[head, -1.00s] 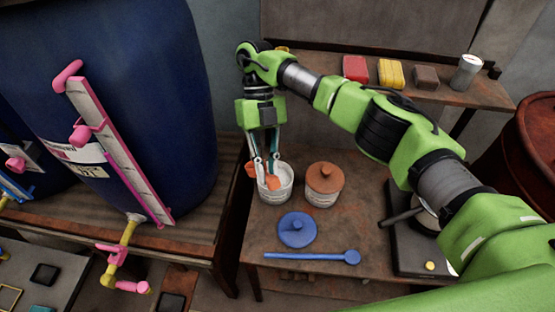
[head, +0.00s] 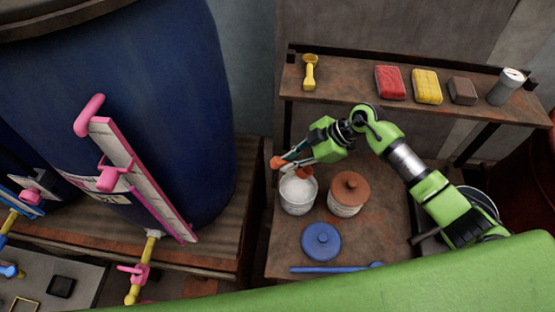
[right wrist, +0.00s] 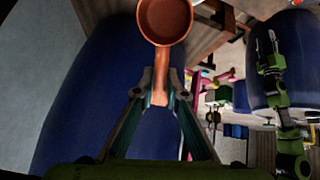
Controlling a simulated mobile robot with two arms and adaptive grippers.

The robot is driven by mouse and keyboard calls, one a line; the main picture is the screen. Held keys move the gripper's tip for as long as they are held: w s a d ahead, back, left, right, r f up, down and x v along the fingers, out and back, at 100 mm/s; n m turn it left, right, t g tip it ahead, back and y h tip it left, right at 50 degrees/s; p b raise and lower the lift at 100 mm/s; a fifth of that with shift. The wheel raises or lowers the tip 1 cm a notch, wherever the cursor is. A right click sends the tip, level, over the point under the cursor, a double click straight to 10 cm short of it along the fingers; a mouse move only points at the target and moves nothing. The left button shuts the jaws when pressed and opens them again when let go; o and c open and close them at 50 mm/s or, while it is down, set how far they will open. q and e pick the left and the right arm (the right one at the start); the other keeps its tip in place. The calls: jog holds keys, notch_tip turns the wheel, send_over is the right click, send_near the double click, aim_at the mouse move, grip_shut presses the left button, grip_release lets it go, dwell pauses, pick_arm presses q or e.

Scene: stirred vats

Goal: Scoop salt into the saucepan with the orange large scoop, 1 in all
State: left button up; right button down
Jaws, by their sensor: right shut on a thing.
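My right gripper (head: 289,160) is shut on the handle of the orange large scoop (head: 277,162), just above and behind the open white jar of salt (head: 298,194). The right wrist view shows the scoop (right wrist: 166,20) extending from between the fingertips (right wrist: 160,92); I see no salt in its round bowl. White salt shows inside the jar. The saucepan (head: 481,200) stands at the right of the table, largely hidden by my right arm. My left gripper (right wrist: 267,45) shows small in the right wrist view, its fingers apart and empty.
A jar with a brown lid (head: 348,195) stands right beside the salt jar. A blue lid (head: 321,242) and a blue spoon (head: 335,269) lie in front. A shelf behind holds a yellow scoop (head: 310,72) and several blocks. A large blue vat (head: 130,90) stands left.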

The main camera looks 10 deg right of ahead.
jog(key=shift+w+d+f+m, duration=0.1)
jog(key=shift+w+d+m, duration=0.15)
jog(key=shift+m, duration=0.05)
jog(key=shift+s+d+f+t+b, duration=0.15)
jog(key=shift+f+t+b, duration=0.15)
jog(key=shift+b, duration=0.25)
jog(key=shift+f+b, duration=4.7)
jog(key=shift+f, duration=1.1)
jog(key=shift+r, duration=0.15)
